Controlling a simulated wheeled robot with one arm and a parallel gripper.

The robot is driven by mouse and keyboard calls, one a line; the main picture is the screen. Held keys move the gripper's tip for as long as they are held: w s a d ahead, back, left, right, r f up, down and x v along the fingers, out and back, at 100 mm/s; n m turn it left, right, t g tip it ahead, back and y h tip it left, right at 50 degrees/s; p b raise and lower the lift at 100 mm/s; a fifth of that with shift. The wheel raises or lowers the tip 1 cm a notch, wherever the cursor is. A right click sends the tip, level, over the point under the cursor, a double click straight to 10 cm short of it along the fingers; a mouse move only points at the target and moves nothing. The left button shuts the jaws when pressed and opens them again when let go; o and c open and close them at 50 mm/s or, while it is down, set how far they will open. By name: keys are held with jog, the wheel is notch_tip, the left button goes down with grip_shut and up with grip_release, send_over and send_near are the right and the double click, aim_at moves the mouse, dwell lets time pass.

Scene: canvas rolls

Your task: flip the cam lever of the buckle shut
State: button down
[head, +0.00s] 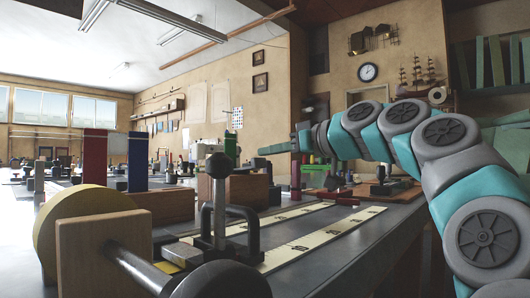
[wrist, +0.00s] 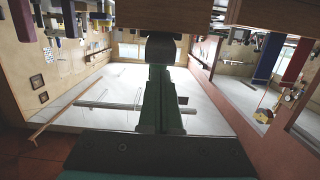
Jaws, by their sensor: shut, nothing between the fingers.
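A lever with a black ball knob (head: 218,165) on a grey stem stands upright on the bench in the head view, the likeliest cam lever. Its lower end meets a dark looped fitting (head: 240,220), which may be the buckle. My gripper (head: 263,150) is in the air beyond and right of the knob, apart from it, pointing left. Its green fingers are shut and empty. In the wrist view the shut fingers (wrist: 159,90) run up the middle to a dark rounded shape, which I cannot identify. The lever is not clearly visible there.
Pale measuring strips (head: 325,235) lie along the grey bench (head: 375,245). A wooden block (head: 232,192) stands behind the lever. A wooden stand (head: 98,250) with a round tan end and dark rod fills the front left. Red and blue uprights stand behind it.

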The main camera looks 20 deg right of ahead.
jog(key=v, duration=0.6)
dwell(0.3)
